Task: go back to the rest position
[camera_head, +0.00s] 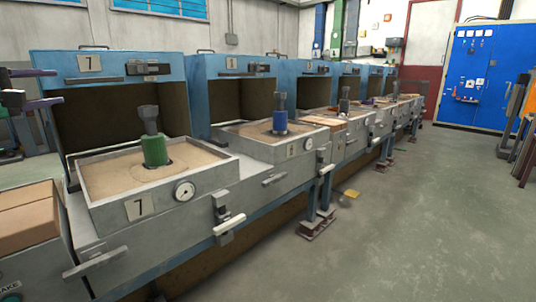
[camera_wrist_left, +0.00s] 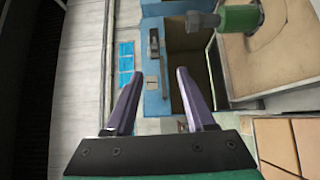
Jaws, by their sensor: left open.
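In the left wrist view the gripper (camera_wrist_left: 158,76) is also open and empty. The green shell with its dark grey top (camera_head: 154,150) stands upright in the sand tray of station 7 (camera_head: 205,160), apart from the gripper. The green piece also shows in the wrist view (camera_wrist_left: 240,18). My right gripper is not in view.
A blue shell (camera_head: 280,122) stands in the tray of the neighbouring station. More stations continue in a row toward the back. Brown blocks (camera_head: 28,215) lie at the lower left. A blue cabinet (camera_head: 478,75) stands at the back right. The floor (camera_head: 420,220) at right is mostly clear.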

